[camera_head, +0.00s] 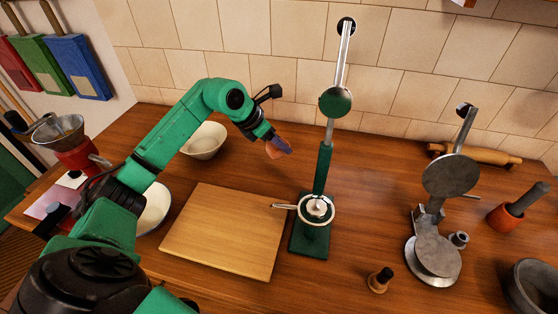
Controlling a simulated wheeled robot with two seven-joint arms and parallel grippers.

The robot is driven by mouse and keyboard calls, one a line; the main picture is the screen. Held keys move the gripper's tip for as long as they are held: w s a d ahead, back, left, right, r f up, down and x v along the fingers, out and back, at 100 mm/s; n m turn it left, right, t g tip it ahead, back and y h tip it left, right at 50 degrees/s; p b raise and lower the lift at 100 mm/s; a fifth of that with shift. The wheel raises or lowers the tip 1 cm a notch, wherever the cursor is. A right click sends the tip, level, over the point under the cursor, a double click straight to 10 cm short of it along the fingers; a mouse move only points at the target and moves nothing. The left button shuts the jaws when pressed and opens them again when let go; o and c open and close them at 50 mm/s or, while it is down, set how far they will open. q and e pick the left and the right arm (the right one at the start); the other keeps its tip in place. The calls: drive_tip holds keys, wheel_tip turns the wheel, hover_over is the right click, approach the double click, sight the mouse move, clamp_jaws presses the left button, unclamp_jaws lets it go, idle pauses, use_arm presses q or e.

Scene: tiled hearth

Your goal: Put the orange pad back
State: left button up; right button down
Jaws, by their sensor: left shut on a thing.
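My left gripper (271,138) reaches in from the left and is above the table, just left of the green stand. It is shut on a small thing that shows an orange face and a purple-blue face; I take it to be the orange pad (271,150). It is partly hidden by the gripper and too small to make out fully. It appears held clear of the table. My right gripper is not in view.
A green stand with a ring (322,165) stands right of the wooden board (222,232). Cream bowls (204,142) sit behind and left of the board. A grey metal press (433,258), a small stamper (380,280) and an orange-red mortar (505,218) stand right.

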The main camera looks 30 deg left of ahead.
use_arm(q)
wheel_tip(320, 180, down, 8)
drive_tip(key=shift+r+p, duration=0.15)
drive_tip(key=shift+p, duration=0.5)
drive_tip(key=shift+f, duration=0.2)
drive_tip(key=o, duration=1.2)
drive_tip(key=shift+r, duration=0.1)
drive_tip(key=shift+r, duration=0.25)
drive_tip(key=shift+s+a+r, duration=0.15)
drive_tip(key=shift+s, duration=0.05)
drive_tip(key=b+v, duration=0.3)
drive_tip(key=v, duration=0.8)
